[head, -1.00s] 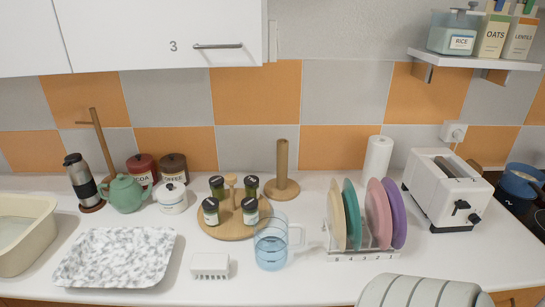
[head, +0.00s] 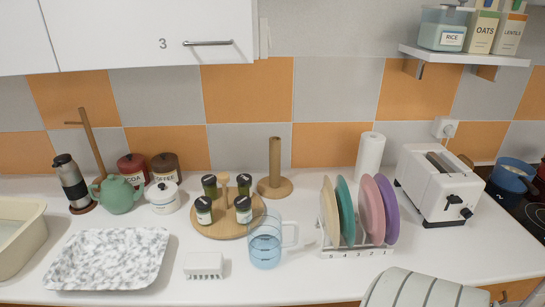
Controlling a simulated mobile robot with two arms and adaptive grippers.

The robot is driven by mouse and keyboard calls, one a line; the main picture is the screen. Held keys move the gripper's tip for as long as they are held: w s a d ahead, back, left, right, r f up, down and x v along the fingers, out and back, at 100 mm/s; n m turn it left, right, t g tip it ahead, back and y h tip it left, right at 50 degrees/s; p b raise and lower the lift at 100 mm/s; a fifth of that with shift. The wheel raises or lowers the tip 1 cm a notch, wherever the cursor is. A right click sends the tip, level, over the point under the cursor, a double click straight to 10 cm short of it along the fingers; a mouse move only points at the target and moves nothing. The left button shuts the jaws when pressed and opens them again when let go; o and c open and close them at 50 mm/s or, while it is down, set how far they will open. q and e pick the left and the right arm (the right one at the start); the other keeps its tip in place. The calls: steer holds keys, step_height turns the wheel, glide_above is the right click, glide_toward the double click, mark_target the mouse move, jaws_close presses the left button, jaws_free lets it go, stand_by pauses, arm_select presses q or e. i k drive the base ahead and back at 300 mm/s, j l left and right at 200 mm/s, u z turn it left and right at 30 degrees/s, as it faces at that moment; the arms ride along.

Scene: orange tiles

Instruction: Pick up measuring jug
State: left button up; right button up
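The measuring jug (head: 265,243) is clear with blue liquid or tint in its lower part. It stands upright on the white counter in the head view, with its handle pointing right. It stands just in front of the round wooden spice tray and left of the plate rack. Neither of my grippers is in view. A grey-green rounded, ribbed shape (head: 415,290) at the bottom right edge is cut off, and I cannot tell what it is.
A wooden spice tray (head: 205,231) with several jars stands behind the jug. A plate rack (head: 345,253) with coloured plates stands right. A white brush (head: 204,265) and speckled tray (head: 110,257) lie left. A toaster (head: 440,185) stands further right. Counter in front of the jug is clear.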

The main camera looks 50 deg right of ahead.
mark_target(264, 226)
steer(key=i+z, duration=0.1)
steer(key=z, duration=1.5)
